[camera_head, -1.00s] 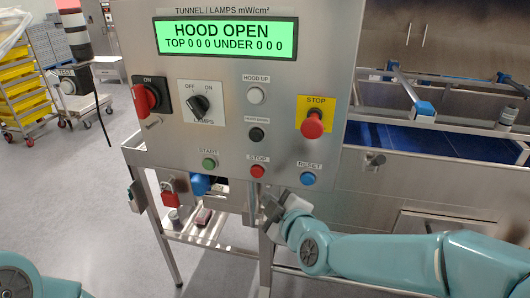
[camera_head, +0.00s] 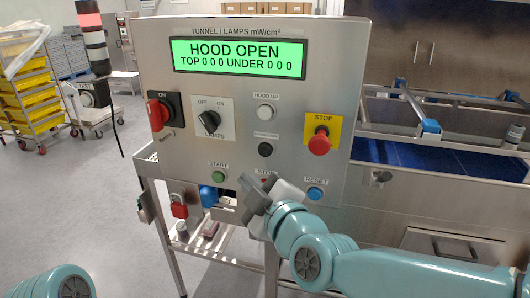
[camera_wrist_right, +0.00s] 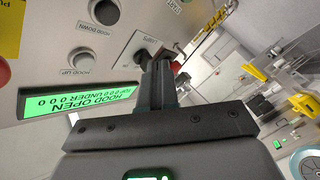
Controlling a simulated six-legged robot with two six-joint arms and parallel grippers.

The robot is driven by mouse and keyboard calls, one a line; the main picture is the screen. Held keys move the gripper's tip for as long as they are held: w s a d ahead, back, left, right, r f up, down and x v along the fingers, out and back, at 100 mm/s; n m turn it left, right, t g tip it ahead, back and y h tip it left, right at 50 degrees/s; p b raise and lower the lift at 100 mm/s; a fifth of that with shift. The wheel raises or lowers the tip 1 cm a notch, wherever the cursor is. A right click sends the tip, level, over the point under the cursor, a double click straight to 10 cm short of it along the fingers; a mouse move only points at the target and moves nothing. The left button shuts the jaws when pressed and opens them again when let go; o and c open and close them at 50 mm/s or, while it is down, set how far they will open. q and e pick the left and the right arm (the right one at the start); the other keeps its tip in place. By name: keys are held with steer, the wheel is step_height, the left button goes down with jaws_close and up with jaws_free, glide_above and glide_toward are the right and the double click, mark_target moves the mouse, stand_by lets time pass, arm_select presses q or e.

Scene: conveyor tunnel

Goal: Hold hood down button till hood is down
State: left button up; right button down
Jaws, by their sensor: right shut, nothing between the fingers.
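The black hood down button (camera_head: 265,149) is on the steel control panel (camera_head: 150,80), below the pale hood up button (camera_head: 264,112). The display (camera_head: 239,56) reads HOOD OPEN. My right gripper (camera_head: 248,185) is shut and empty, below the hood down button and apart from it in the picture. In the right wrist view the shut fingers (camera_wrist_right: 160,72) appear in front of the panel near the lamps switch, with the hood down button (camera_wrist_right: 105,12) at the upper left. My left gripper is out of view.
A red mushroom stop button (camera_head: 319,143) on a yellow plate, a blue reset button (camera_head: 315,194) and a green start button (camera_head: 219,177) sit on the panel. A red rotary switch (camera_head: 157,115) is at its left. The conveyor with a blue belt (camera_head: 390,152) lies to the right.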

mark_target(265, 150)
steer(key=w+b, duration=0.1)
steer(key=w, duration=0.1)
steer(key=w+d+b, duration=0.1)
steer(key=w, duration=0.2)
steer(key=w+d+b, duration=0.1)
steer(key=w, duration=0.1)
steer(key=shift+w+d, duration=0.2)
steer(key=shift+d, duration=0.05)
stand_by(0.6)
steer(key=shift+s+r, duration=0.15)
steer(key=shift+w, duration=0.2)
steer(key=shift+s, duration=0.15)
steer(key=shift+w+b, duration=0.2)
steer(key=shift+b, duration=0.1)
stand_by(0.5)
